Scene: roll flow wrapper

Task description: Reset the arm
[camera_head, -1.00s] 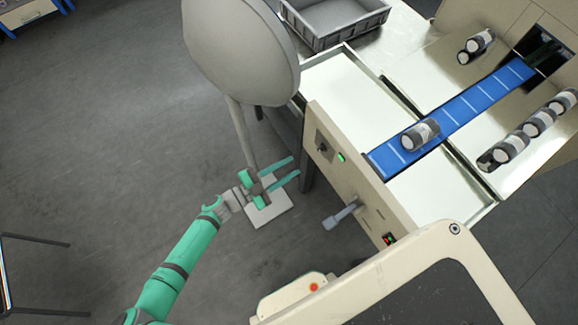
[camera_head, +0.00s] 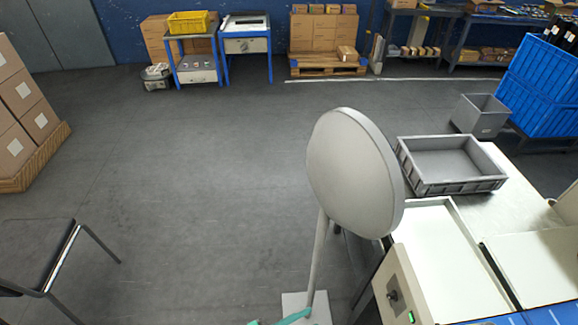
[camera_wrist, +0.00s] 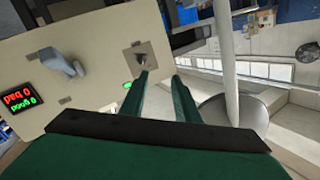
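My gripper (camera_wrist: 160,78) shows in the wrist view with its two green fingers apart and nothing between them. It is open. Behind the fingertips is the machine's beige control panel (camera_wrist: 95,65), with a small switch (camera_wrist: 139,58) near the left fingertip. I cannot tell how far the fingertips are from the panel. In the head view only a sliver of my teal gripper (camera_head: 296,316) shows at the bottom edge, by the foot of the round grey stand (camera_head: 352,170). The rest of my arm is hidden below that view.
The panel carries a grey lever (camera_wrist: 62,62) and a lit red and green display (camera_wrist: 22,92). An empty grey crate (camera_head: 425,188) sits on the table right of the stand. A chair (camera_head: 38,255) stands at the left. The floor between is clear.

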